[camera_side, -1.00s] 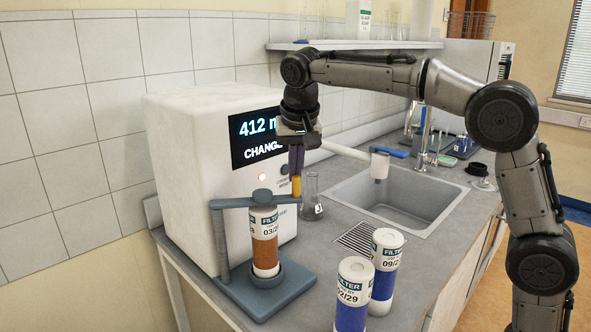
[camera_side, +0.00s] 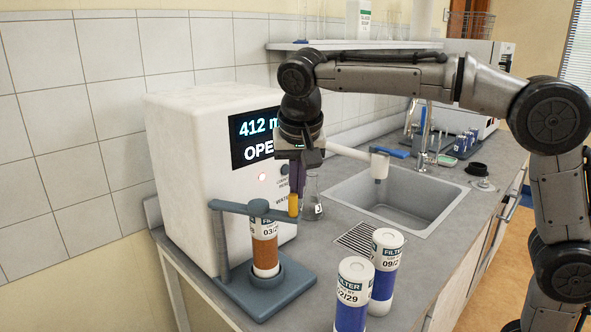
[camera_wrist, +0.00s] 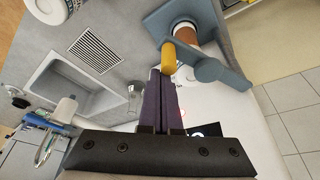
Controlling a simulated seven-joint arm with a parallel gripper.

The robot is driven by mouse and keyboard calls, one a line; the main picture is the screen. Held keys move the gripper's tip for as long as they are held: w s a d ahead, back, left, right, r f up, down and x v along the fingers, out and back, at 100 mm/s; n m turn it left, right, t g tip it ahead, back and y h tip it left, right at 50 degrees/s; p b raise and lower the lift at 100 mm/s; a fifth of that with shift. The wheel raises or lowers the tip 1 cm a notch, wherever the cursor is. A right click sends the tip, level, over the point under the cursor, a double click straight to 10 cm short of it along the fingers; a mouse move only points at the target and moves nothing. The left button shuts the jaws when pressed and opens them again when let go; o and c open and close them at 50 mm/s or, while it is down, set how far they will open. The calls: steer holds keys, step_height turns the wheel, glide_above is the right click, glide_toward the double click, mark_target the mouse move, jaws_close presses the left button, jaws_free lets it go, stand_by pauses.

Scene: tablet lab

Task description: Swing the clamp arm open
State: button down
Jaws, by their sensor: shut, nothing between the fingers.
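The clamp arm (camera_side: 240,209) is a blue-grey bar reaching right from the post (camera_side: 219,245) of the filter stand. Its free end carries a yellow handle (camera_side: 293,206). The bar passes over the near side of the top of an orange-brown filter (camera_side: 264,245), which stands upright in the stand's round seat. In the wrist view the yellow handle (camera_wrist: 168,58) and clamp arm (camera_wrist: 190,58) lie just beyond my fingertips. My gripper (camera_side: 296,190) is shut and empty, pointing down at the handle, apparently touching it; the exact contact is hard to tell.
The white machine (camera_side: 190,170) stands close behind, its display reading "412" and "OPE…". A glass flask (camera_side: 312,200) stands right of the handle. Two blue-banded filters (camera_side: 353,290) (camera_side: 386,265) stand in front right. A sink (camera_side: 400,190) lies further right.

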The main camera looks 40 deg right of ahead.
steer(key=a+m, duration=0.2)
steer(key=a, duration=1.4)
steer(key=shift+s+a+m+g+h, duration=0.3)
steer(key=shift+a, duration=0.05)
steer(key=shift+r, duration=0.1)
steer(key=v, duration=0.7)
steer(key=shift+s+d, duration=0.2)
steer(key=shift+d, duration=0.2)
steer(key=shift+r, duration=0.15)
